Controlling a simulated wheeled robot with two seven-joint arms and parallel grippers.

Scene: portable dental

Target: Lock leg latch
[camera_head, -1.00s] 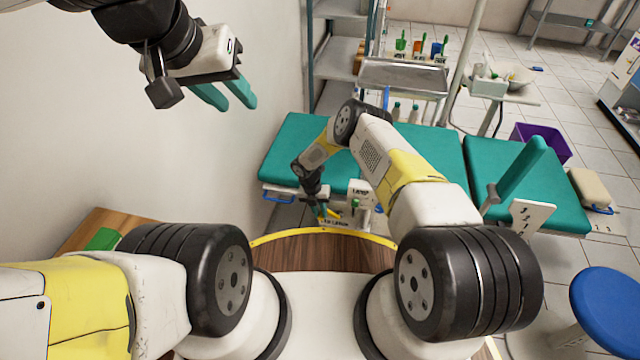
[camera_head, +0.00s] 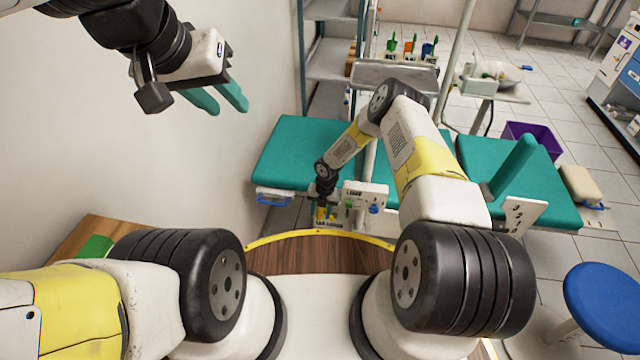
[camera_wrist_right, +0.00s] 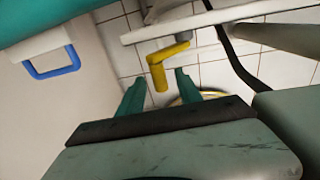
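The yellow latch lever (camera_wrist_right: 160,64) hangs under the treatment bed in the right wrist view, bent with its handle pointing down. In the head view a small yellow part (camera_head: 331,212) shows at the bed's near edge, partly hidden by my right gripper. My right gripper (camera_wrist_right: 160,84) is open, its teal fingers on either side of the lever's lower end in the picture. I cannot tell whether they touch it. In the head view my right gripper (camera_head: 322,214) points down there. My left gripper (camera_head: 228,107) is open and empty, raised at upper left near the wall.
The teal bed (camera_head: 295,150) spans the middle. A white panel with a blue knob (camera_head: 374,208) is close right of my right gripper. A blue handle (camera_wrist_right: 52,70) is at left in the wrist view. A blue stool (camera_head: 612,305) stands right and a metal tray (camera_head: 395,76) behind.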

